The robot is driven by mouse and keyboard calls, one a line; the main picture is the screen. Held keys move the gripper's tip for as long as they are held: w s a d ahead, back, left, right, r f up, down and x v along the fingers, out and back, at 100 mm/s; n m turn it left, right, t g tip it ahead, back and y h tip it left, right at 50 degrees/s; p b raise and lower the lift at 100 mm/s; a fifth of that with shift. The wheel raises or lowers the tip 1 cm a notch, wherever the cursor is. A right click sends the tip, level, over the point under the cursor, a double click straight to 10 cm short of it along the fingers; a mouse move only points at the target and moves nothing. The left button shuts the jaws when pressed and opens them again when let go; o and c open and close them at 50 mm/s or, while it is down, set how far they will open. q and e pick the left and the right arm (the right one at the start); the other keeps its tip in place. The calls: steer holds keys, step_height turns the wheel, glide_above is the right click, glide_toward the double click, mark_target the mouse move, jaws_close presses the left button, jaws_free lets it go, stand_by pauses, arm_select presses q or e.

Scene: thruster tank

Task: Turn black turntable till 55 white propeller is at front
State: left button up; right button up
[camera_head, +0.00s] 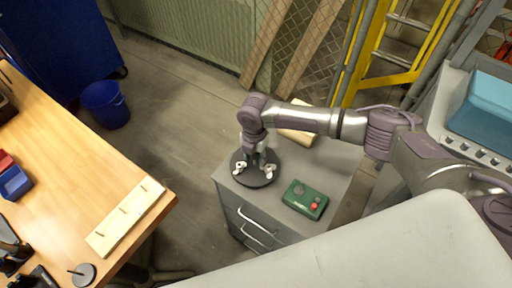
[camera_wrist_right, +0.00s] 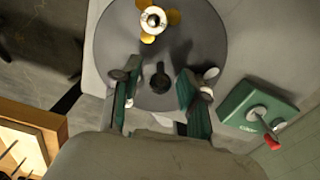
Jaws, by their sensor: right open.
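The black turntable (camera_head: 256,181) is a round dark disc on top of a grey drawer cabinet. It also shows in the right wrist view (camera_wrist_right: 205,45). White propellers show near its left (camera_head: 238,168) and right (camera_head: 270,171) edges. In the right wrist view a brass-coloured propeller (camera_wrist_right: 172,17) with a pale hub sits at the top of the disc. My right gripper (camera_head: 259,163) is low over the disc, and its two fingers (camera_wrist_right: 158,90) are open on either side of a black central knob (camera_wrist_right: 160,78). The fingers partly hide the white propellers. I cannot read any number.
A green box (camera_head: 304,199) with a red knob sits on the cabinet (camera_head: 232,205), right of the turntable. A wooden workbench (camera_head: 75,150) with a pegged board (camera_head: 126,215) is at left. A blue bin (camera_head: 106,104) stands on the floor.

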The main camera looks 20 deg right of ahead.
mark_target(255, 155)
step_height(255, 155, up, 9)
steer(key=p, duration=0.8)
stand_by(0.5)
